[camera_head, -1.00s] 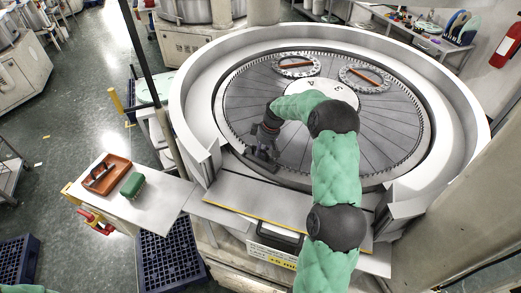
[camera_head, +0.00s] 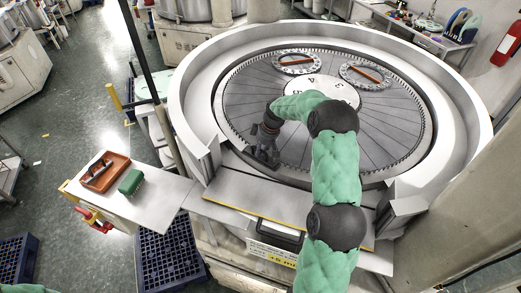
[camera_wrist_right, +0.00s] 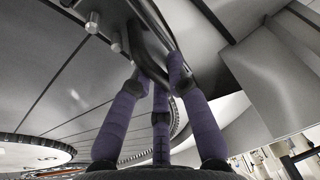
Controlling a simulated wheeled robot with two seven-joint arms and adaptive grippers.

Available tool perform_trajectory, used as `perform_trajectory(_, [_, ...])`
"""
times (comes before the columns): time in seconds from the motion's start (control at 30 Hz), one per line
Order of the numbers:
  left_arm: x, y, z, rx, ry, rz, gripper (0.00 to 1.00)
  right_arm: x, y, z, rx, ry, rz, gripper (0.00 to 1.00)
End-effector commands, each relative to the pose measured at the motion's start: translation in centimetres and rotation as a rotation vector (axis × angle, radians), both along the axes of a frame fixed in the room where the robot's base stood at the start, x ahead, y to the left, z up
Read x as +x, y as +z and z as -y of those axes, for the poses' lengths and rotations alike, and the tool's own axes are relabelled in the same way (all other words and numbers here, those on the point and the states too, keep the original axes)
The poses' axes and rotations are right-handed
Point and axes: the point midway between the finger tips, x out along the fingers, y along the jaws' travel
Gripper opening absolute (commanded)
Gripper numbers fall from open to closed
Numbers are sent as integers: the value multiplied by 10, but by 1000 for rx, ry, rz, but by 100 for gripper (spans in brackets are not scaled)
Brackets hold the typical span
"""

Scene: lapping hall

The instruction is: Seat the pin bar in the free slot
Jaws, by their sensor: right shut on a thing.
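My right gripper (camera_head: 264,158) is over the near left edge of the big round lapping plate (camera_head: 255,100). In the right wrist view its purple fingers (camera_wrist_right: 155,75) are closed around a dark bar with several silver pins, the pin bar (camera_wrist_right: 148,45). The bar's pins point towards the left, over the grey plate. In the head view the bar is small and largely hidden by the gripper. A toothed ring (camera_head: 424,130) runs round the plate. I cannot make out the free slot. My left gripper is out of view.
Two ring-shaped carriers with orange bars, a left one (camera_head: 278,66) and a right one (camera_head: 347,70), lie at the plate's far side. A high pale wall (camera_head: 180,90) surrounds the plate. A side shelf (camera_head: 160,196) holds an orange tray (camera_head: 123,163) and a green brush (camera_head: 131,182).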

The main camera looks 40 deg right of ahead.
Motion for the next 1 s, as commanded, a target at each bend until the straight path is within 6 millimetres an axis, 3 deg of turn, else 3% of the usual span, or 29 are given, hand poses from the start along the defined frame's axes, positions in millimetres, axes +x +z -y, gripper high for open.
perform_trajectory(0.3, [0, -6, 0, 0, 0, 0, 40, 1, -6, 1, -1, -1, 2, 0])
perform_trajectory(0.33, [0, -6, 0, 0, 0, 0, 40, 1, -6, 1, -1, -1, 2, 20])
perform_trajectory(0.4, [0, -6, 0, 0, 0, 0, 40, 1, -5, 1, -1, -1, 2, 40])
perform_trajectory(0.43, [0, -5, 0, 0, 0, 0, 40, 1, -5, 1, -1, -1, 2, 45])
perform_trajectory(0.77, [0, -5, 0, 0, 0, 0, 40, -1, -7, 0, 1, 0, -1, 45])
perform_trajectory(1.0, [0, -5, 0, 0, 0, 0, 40, -5, 19, 5, -2, -1, 4, 45])
